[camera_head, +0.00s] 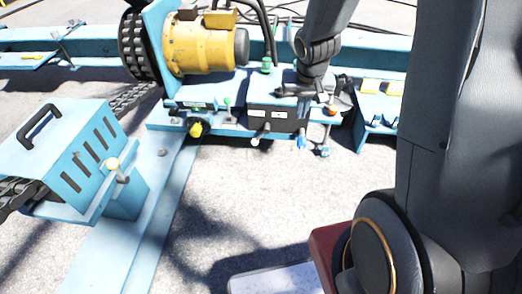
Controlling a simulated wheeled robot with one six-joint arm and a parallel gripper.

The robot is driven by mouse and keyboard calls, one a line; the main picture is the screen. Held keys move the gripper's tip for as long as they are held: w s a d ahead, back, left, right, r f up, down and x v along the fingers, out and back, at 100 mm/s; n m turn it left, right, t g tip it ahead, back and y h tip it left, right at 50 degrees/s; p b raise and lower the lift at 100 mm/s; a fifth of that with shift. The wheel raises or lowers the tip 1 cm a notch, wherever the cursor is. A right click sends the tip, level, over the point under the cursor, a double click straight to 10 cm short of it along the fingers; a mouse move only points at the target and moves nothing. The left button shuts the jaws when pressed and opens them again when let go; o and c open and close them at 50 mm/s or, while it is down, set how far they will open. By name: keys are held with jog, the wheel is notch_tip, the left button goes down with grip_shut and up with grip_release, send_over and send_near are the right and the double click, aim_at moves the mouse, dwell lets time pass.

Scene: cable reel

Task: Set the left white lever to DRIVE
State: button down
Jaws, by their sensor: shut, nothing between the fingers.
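A short lever with a white tip (255,142) sticks out from the front of a dark control panel (279,118) on the blue machine. It points down and to the left. A lever with a blue tip (302,143) is to its right on the same panel. The position labels are too small to read. My gripper (304,95) is over the top of the panel, above and to the right of the white-tipped lever and apart from it. It is shut and empty. Its fingertips are small and partly hidden by its own body.
A yellow motor (205,45) and a chain wheel (138,47) stand behind the panel to the left. A yellow knob (195,129) and an orange knob (331,112) flank the panel. A slotted blue cover (85,150) is at left. The ground (250,200) in front is clear.

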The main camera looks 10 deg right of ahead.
aim_at(260, 137)
jog(key=w+f+m+t+y+b, duration=0.1)
jog(key=w+f+b, duration=0.5)
jog(key=f, duration=0.6)
jog(key=w+f+m+t+y+b, duration=0.15)
jog(key=w+f+b, duration=0.25)
jog(key=w+f, duration=0.6)
jog(key=w+f+t+y+b, duration=0.15)
jog(key=w+f+b, duration=0.4)
jog(key=f, duration=0.85)
jog(key=w+a+f+b, duration=0.5)
jog(key=w+f, duration=0.1)
jog(key=f, duration=0.1)
jog(key=shift+w+a, duration=0.15)
jog(key=shift+w, duration=0.2)
jog(key=shift+f, duration=0.1)
jog(key=shift+w+a+r+p, duration=0.2)
jog(key=shift+a+p, duration=0.2)
jog(key=shift+p, duration=0.2)
jog(key=shift+w+a+r+p, duration=0.15)
jog(key=shift+a+p, duration=0.25)
jog(key=shift+p, duration=0.2)
jog(key=shift+a, duration=0.1)
